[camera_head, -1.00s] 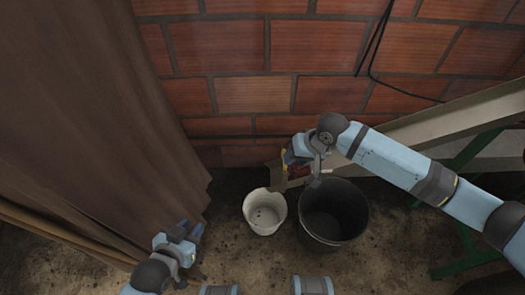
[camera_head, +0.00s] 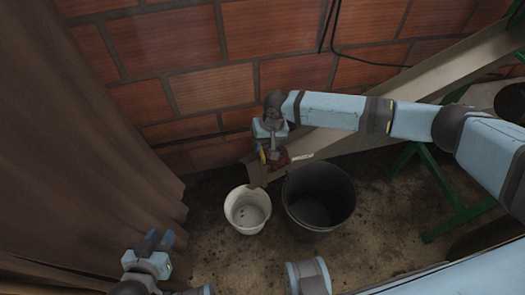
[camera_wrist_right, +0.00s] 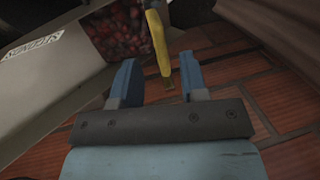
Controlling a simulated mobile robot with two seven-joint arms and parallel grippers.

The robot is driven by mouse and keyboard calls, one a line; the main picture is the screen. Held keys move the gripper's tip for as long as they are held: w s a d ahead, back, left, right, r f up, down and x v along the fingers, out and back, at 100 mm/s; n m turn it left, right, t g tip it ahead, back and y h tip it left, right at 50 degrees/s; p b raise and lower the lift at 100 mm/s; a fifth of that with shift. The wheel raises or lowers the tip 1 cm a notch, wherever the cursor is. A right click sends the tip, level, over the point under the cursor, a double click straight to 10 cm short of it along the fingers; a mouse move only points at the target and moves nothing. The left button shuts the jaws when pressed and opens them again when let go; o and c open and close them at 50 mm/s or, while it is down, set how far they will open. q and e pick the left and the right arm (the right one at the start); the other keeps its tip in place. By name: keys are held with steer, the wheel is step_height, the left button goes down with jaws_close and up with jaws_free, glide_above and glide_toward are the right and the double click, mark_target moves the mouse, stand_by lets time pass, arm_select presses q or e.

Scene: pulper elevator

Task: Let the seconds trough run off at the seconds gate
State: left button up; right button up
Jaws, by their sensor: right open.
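The seconds trough (camera_head: 415,85) is a pale sloping chute coming down from the right along the brick wall. In the right wrist view its wall (camera_wrist_right: 50,75) carries an upside-down SECONDS label, and red cherries (camera_wrist_right: 120,32) lie inside. The seconds gate (camera_head: 256,173) is a brownish plate at its low end, with a yellow handle (camera_wrist_right: 158,42). My right gripper (camera_wrist_right: 158,78) is open, with the handle between its fingers in the picture; I cannot tell whether they touch. My left gripper (camera_head: 160,239) is open and empty at lower left.
A white bucket (camera_head: 236,218) with a few dark specks inside stands on the floor just below the gate. A larger black bucket (camera_head: 322,230) stands beside it on the right. Green legs (camera_head: 445,190) stand at right. A brown curtain (camera_head: 80,140) hangs at left.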

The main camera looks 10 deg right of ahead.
mark_target(262, 152)
steer(key=shift+a+f, duration=0.15)
steer(key=shift+f, duration=0.5)
steer(key=shift+a+f, duration=0.15)
steer(key=shift+f, duration=0.45)
arm_select(q)
steer(key=shift+w, duration=0.1)
arm_select(e)
steer(key=shift+f, duration=0.4)
